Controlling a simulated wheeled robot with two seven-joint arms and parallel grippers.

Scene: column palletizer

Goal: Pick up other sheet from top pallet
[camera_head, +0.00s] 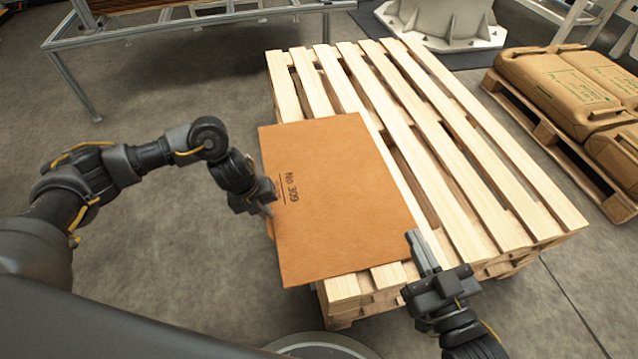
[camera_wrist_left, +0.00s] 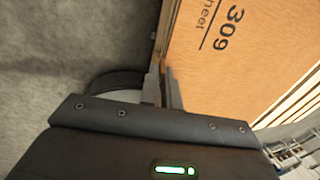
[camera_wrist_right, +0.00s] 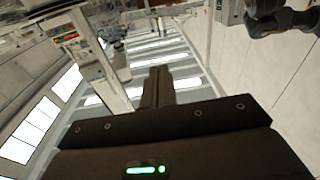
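The sheet (camera_head: 335,200), an orange-brown board marked "No 309", lies on the wooden pallet stack (camera_head: 480,190) and overhangs its left edge. A sliver of brown below its left edge may be another sheet. My left gripper (camera_head: 268,208) is at the sheet's left edge. My right gripper (camera_head: 422,252) is near the sheet's lower right corner. In the right wrist view its fingers (camera_wrist_right: 158,85) are together, with no sheet between them.
A metal-framed table (camera_head: 200,20) stands at the back left. A white pedestal base (camera_head: 440,20) is behind the stack. Brown sacks (camera_head: 570,85) lie on another pallet (camera_head: 560,140) at the right. The floor left of the stack is clear.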

